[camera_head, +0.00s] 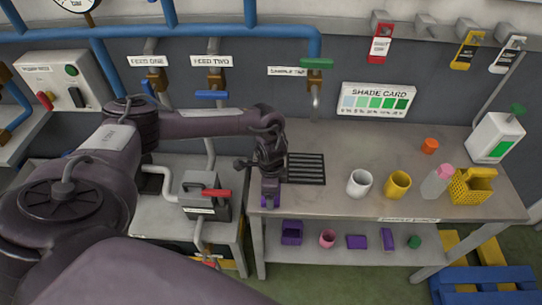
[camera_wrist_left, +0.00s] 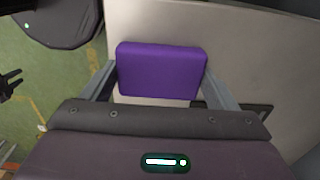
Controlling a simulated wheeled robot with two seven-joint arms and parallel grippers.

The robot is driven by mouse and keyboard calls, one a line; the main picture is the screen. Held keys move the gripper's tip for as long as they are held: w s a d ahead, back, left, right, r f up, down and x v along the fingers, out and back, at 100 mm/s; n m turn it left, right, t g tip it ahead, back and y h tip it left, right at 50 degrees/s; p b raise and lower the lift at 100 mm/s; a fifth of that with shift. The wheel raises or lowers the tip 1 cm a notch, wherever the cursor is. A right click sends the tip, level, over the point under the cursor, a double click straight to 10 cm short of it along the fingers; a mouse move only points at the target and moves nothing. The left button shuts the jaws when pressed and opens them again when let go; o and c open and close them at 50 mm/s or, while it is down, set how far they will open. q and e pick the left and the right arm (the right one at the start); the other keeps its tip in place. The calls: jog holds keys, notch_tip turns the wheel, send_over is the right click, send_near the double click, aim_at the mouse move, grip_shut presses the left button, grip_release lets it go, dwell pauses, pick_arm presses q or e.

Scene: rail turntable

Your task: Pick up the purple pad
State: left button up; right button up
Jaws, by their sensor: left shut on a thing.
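The purple pad (camera_wrist_left: 160,70) is a flat block with rounded edges. In the left wrist view it sits between the two grey fingers of my left gripper (camera_wrist_left: 160,88), which is shut on it. In the head view my left gripper (camera_head: 270,196) points down at the front left edge of the bench, with some purple (camera_head: 270,201) showing at its fingertips. Whether the pad touches the bench top is hard to tell.
The bench (camera_head: 330,203) carries a black grate (camera_head: 306,168), a white cup (camera_head: 359,183), a yellow mug (camera_head: 398,184), a bottle (camera_head: 436,183) and a yellow basket (camera_head: 470,189). The shelf below holds a purple box (camera_head: 291,233), a pink cup (camera_head: 327,239) and purple blocks (camera_head: 356,242). A valve unit (camera_head: 204,197) stands left.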

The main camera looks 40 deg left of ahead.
pick_arm(q)
jog(key=shift+r, duration=0.15)
notch_tip(320, 180, up, 9)
jog(key=shift+w+f+b, duration=0.1)
jog(key=shift+b, duration=0.45)
notch_tip(320, 180, up, 11)
jog(key=p, duration=0.4)
